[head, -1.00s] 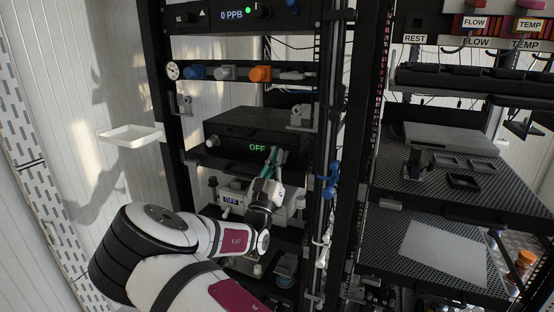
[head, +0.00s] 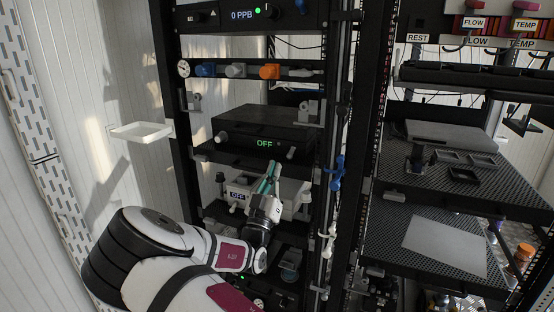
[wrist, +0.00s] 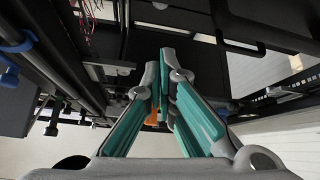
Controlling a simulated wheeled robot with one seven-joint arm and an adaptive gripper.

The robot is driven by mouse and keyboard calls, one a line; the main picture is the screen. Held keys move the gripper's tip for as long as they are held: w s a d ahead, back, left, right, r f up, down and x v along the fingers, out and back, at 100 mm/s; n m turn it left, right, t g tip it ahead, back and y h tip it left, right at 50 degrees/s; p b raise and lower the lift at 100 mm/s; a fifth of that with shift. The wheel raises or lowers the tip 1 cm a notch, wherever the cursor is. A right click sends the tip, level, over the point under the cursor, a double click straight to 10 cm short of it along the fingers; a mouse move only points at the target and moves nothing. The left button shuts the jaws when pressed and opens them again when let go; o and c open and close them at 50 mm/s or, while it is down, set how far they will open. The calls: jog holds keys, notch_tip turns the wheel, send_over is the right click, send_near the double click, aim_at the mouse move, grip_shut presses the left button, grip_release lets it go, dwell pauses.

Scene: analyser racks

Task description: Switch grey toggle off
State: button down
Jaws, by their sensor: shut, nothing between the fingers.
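A black box unit (head: 245,128) sits on a rack shelf in the head view. Its front display (head: 264,143) reads "OFF" in green. A small light grey knob or lever (head: 292,152), apparently the grey toggle, sticks out at the right of this front; which way it is thrown is too small to tell. A round knob (head: 223,139) is at the left. My gripper (head: 272,168) has teal fingers, is shut and empty, and is just below the box front, left of and lower than the toggle. In the wrist view the fingers (wrist: 165,60) meet at their tips.
Below is a pale unit (head: 285,205) with another "OFF" label (head: 237,195). Above are a valve panel with blue, grey and orange knobs (head: 269,72) and a "0 PPB" unit (head: 243,15). Rack posts with a blue clamp (head: 337,172) stand at right. A white tray (head: 142,131) juts out left.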

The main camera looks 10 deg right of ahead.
jog(key=shift+s+a+f, duration=0.15)
jog(key=shift+s+f, duration=0.15)
jog(key=shift+f, duration=0.15)
jog(key=shift+s+a+f, duration=0.15)
jog(key=shift+s+f, duration=0.1)
jog(key=shift+f, duration=0.2)
